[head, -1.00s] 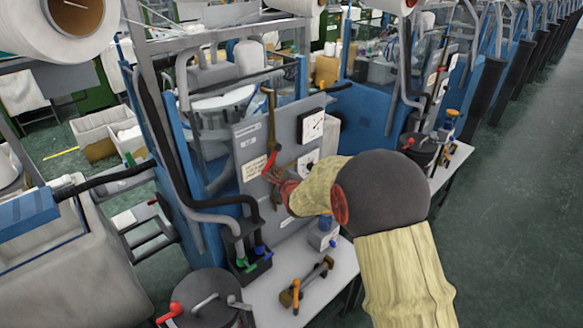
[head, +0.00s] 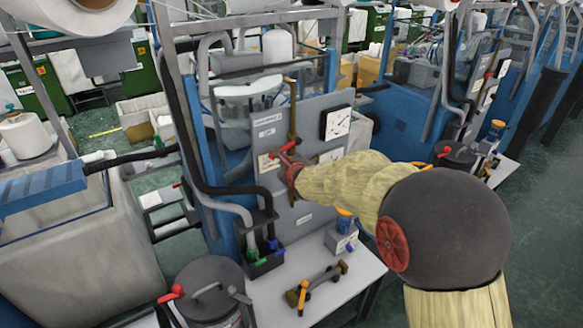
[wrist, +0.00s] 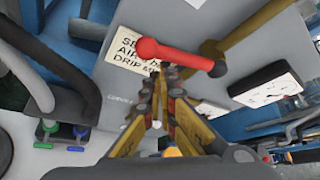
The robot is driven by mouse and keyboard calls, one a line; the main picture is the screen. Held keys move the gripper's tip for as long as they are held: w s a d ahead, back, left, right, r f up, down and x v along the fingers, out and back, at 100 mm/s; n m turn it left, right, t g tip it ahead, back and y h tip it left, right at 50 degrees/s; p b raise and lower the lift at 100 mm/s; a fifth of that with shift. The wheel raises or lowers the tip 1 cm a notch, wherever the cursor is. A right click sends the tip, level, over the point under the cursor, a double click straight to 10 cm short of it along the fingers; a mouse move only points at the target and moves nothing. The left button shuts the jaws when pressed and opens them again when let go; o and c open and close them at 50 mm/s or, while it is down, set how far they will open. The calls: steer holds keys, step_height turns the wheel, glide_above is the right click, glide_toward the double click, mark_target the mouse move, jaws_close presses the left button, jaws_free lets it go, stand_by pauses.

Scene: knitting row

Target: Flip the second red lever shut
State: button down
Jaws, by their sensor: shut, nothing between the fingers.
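A red lever (head: 287,147) sits on the brass pipe (head: 292,112) on the grey panel of the near machine. In the wrist view the red lever (wrist: 180,56) lies nearly level across the picture, its rounded end to the left over a label and its right end by the brass pipe (wrist: 250,28). My gripper (wrist: 167,78) is shut and empty, its fingertips just below the lever's middle; I cannot tell whether they touch it. In the head view my gripper (head: 288,168) is at the panel, partly hidden by my arm.
A dial gauge (head: 337,122) is on the panel right of the pipe. Below, a white bench (head: 330,290) holds a brass-ended fitting with an orange lever (head: 302,296). A dark pot with a red-handled clamp (head: 171,294) stands at lower left. Open floor (head: 535,200) lies to the right.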

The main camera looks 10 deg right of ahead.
steer(key=shift+s+a+r+b, duration=0.1)
steer(key=shift+a+r+b, duration=0.2)
steer(key=shift+r+b, duration=0.7)
steer(key=shift+b, duration=0.3)
